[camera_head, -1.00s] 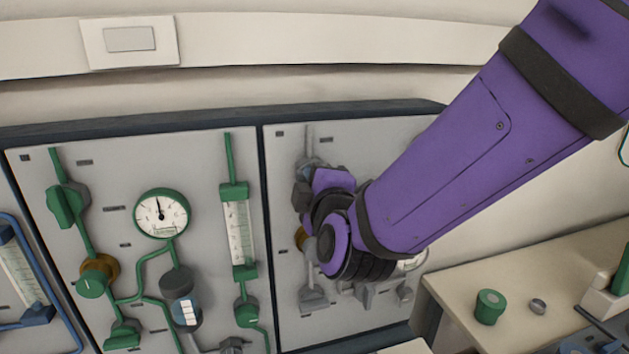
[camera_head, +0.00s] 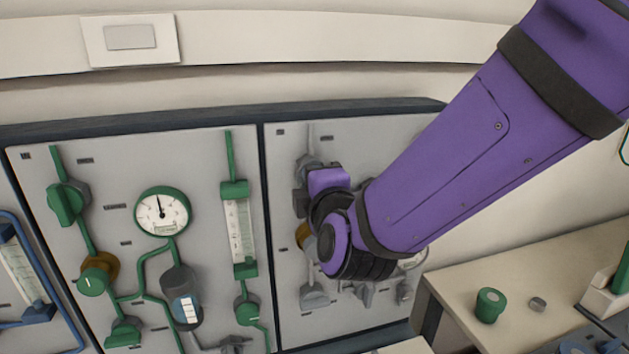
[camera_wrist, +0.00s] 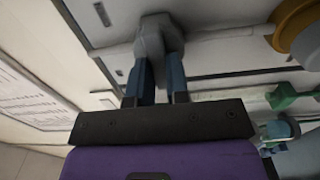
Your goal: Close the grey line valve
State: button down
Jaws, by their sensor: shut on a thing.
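The grey line valve (camera_wrist: 158,34) is at the top of the wrist view, a grey faceted body with its handle between the fingers. My gripper (camera_wrist: 158,66) is shut on this handle, with one dark finger on each side. In the head view the valve (camera_head: 307,166) sits near the top of the right panel on a vertical grey pipe. My gripper (camera_head: 300,196) is against it there, and my purple wrist covers much of the handle. The handle's exact angle against the pipe cannot be read.
A brass-and-grey knob (camera_head: 303,236) sits below the valve and also shows in the wrist view (camera_wrist: 294,22). Another grey fitting (camera_head: 314,297) is lower down. The green-line panel (camera_head: 110,180) is to the left. A bench (camera_head: 455,285) with a green cylinder (camera_head: 490,305) stands at right.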

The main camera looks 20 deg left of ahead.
jog(key=c, duration=1.1)
grip_release()
jog(key=v, duration=1.1)
jog(key=shift+d+f, duration=0.1)
